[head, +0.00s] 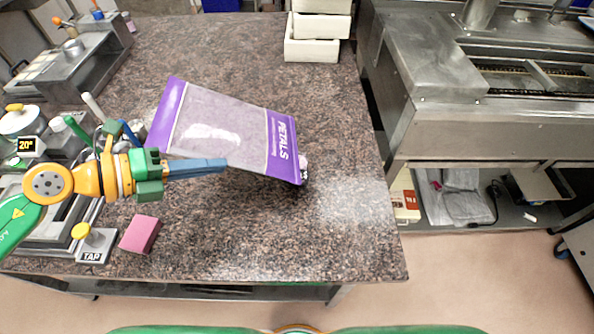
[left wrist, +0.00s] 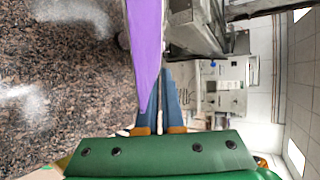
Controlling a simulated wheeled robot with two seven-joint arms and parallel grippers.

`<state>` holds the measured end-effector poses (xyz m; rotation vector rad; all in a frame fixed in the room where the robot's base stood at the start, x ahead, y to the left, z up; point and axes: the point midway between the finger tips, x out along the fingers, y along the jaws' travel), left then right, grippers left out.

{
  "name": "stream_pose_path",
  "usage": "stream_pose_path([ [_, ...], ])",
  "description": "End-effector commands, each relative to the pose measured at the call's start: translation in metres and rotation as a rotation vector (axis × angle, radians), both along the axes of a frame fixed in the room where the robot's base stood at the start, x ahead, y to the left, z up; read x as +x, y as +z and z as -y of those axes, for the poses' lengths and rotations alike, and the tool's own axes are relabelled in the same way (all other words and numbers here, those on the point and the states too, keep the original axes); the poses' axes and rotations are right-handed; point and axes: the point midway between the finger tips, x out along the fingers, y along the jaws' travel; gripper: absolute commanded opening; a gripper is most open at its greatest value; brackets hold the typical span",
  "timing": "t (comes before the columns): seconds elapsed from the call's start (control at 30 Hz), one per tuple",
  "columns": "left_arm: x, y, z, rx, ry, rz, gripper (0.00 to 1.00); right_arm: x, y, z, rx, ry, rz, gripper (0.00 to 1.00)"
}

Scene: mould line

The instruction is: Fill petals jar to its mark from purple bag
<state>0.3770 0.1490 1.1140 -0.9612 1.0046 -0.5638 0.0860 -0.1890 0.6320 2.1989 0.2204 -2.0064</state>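The purple bag (head: 228,125), with a clear pinkish window and the word PETALS, is tilted over the middle of the counter. My left gripper (head: 222,166) is at its lower edge, with its blue fingers close together on it. In the left wrist view, the bag's purple edge (left wrist: 146,50) runs down to the fingers (left wrist: 165,105) and covers part of one. A small pale pink shape (head: 303,161) shows at the bag's lower right corner; I cannot tell whether it is petals or part of a jar. No jar or fill mark can be made out. My right gripper is not in view.
A pink block (head: 140,234) and a small device labelled TAP (head: 95,246) sit at the front left of the speckled counter (head: 340,240). White trays (head: 311,49) are stacked at the back. A metal machine (head: 480,90) stands right, across a gap. The counter's front right is clear.

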Motion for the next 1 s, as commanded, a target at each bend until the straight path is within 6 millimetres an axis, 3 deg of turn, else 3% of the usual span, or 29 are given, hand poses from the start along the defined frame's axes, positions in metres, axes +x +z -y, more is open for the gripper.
stream_pose_path([
  [0.53, 0.0, -0.001, 0.0, -0.005, 0.001, 0.001, 0.0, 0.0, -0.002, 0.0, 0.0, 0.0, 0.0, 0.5],
  [0.63, 0.0, -0.005, -0.001, -0.115, 0.004, 0.007, 0.0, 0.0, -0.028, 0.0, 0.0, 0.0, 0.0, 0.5],
  [0.73, 0.001, 0.011, -0.001, -0.337, 0.004, 0.03, 0.0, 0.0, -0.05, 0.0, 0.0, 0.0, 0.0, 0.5],
  [0.83, 0.0, 0.027, 0.0, -0.423, -0.001, 0.04, 0.0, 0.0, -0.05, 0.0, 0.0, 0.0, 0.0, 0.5],
  [1.0, 0.0, 0.031, 0.0, -0.42, -0.001, 0.039, 0.0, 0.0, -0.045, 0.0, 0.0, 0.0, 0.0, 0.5],
])
